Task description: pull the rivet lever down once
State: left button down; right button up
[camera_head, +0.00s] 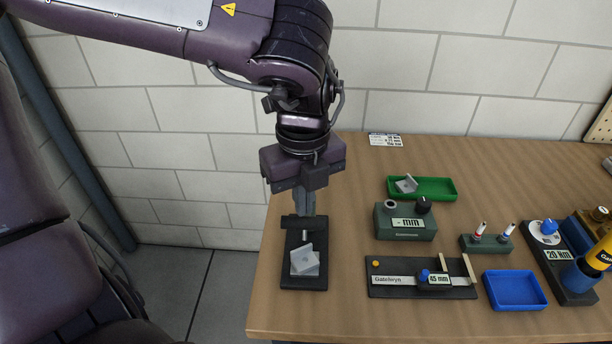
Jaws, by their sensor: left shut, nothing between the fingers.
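The rivet press (291,277) is a small black stand at the left end of the table, with a dark crossbar (289,232) at its back and a thin light pin below the bar. Light grey plates (304,260) lie on its base. My left gripper (307,211) points down over the back of the press, its fingers shut with nothing visible between them. The fingertips are at the crossbar; I cannot tell whether they touch it. The lever is not clearly distinguishable, and the gripper may cover part of it. My right gripper is not in view.
Right of the press are a green tray (437,189) holding a grey part, a green gauge box (405,232), a black slide gauge (400,291), a blue tray (514,304) and a 20 Nm unit (574,295). A brick wall stands behind. The table's left edge is close to the press.

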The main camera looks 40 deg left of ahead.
pick_arm(q)
jog(key=w+a+r+p, duration=0.2)
jog(key=w+r+p, duration=0.1)
jog(key=r+p, duration=0.4)
notch_tip(320, 180, up, 3)
jog(key=shift+w+f+p, duration=0.1)
jog(key=shift+w+p, duration=0.2)
jog(key=shift+w, duration=0.05)
jog(key=shift+a, duration=0.1)
dwell(0.6)
